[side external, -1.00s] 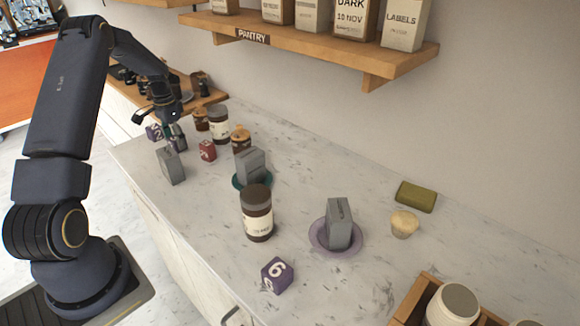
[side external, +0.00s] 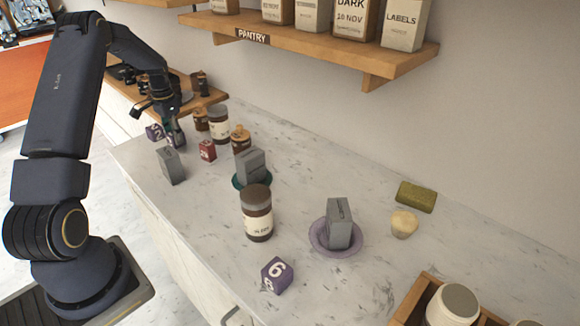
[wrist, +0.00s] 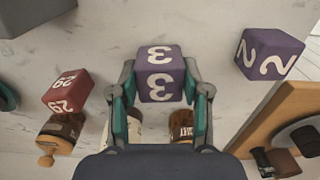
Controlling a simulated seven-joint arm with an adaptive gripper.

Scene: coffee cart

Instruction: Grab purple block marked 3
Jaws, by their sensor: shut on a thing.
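The purple block marked 3 (wrist: 160,75) sits between my gripper's two teal-lined fingers in the wrist view, with its white 3s showing. My gripper (wrist: 160,92) is shut on it, one finger against each side. In the side external view my gripper (side external: 174,134) is low over the far left end of the counter, and the block (side external: 178,141) is partly hidden there. I cannot tell whether the block touches the counter.
A purple block marked 2 (wrist: 268,53) and a red block marked 29 (wrist: 68,91) lie either side. A grey box (side external: 170,166), jars (side external: 219,124) and a wooden tray (side external: 206,97) are close by. A purple block marked 6 (side external: 277,275) lies in front.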

